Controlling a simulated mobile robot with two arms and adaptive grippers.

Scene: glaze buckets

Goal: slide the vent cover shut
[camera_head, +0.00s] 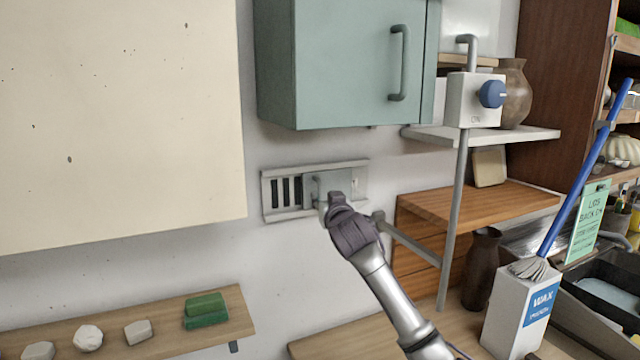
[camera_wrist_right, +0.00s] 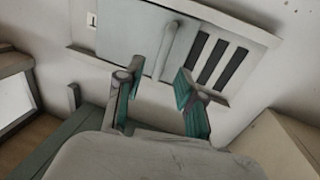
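The vent (camera_head: 270,215) is a pale wall frame with dark open slots at its left in the head view. Its grey sliding cover (camera_head: 343,184) sits over the right part, with a small upright handle (camera_head: 316,186) near the cover's left edge. In the right wrist view the vent appears turned over, with the cover (camera_wrist_right: 115,32) left of the slots and the handle (camera_wrist_right: 171,45) seen between the fingers. My right gripper (camera_head: 327,204) is at the handle; in the wrist view its fingers (camera_wrist_right: 160,82) are apart, one on each side. Contact cannot be told. My left gripper is not in view.
A green cabinet (camera_head: 345,65) hangs above the vent, and a cream panel (camera_head: 120,120) is at left. A metal post (camera_head: 455,210) with a blue-knobbed box and wooden shelves stand at right. A shelf (camera_head: 150,335) with small blocks is at lower left.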

